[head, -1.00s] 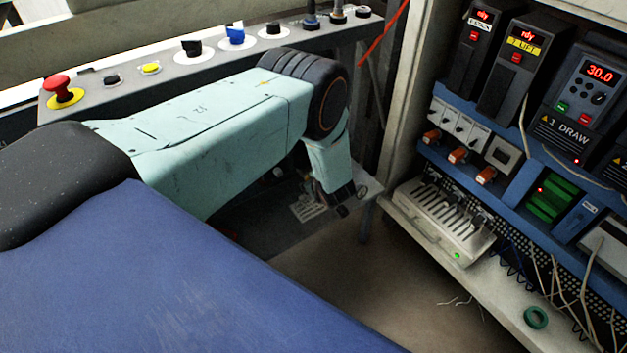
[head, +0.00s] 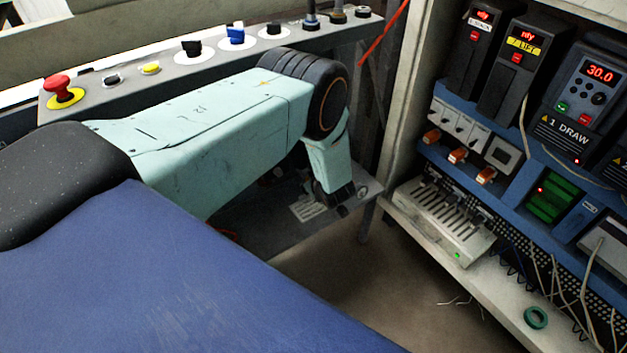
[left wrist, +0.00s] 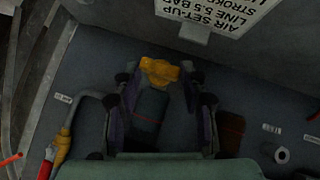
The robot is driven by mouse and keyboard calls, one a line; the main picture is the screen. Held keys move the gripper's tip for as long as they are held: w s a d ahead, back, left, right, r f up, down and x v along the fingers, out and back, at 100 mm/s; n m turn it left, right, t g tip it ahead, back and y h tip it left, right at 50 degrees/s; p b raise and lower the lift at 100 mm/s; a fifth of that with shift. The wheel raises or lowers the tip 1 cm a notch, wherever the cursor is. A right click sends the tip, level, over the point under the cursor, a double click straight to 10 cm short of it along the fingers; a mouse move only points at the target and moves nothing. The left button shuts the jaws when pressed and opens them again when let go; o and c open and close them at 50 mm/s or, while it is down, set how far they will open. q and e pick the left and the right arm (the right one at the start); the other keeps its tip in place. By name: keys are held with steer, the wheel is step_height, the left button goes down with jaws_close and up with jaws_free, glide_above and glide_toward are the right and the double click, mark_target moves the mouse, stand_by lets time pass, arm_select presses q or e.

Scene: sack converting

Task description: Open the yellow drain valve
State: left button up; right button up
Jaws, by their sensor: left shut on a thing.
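The yellow drain valve handle (left wrist: 160,71) shows in the left wrist view between the tips of my left gripper (left wrist: 165,84). The gripper is shut on it, with one dark finger on each side. A dark, blocky body (left wrist: 150,108) sits just below the handle, between the fingers. In the head view my left gripper (head: 335,196) points down over a grey shelf under the button panel. The yellow handle is hidden there by the gripper and wrist. My right gripper is not in view.
A white air set-up sign (left wrist: 225,14) is close to the gripper. The button panel (head: 215,54) runs above my arm. An open electrical cabinet (head: 450,150) stands at the right.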

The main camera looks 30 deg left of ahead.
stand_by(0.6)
arm_select(q)
steer(key=o, duration=1.1)
steer(key=v, duration=1.2)
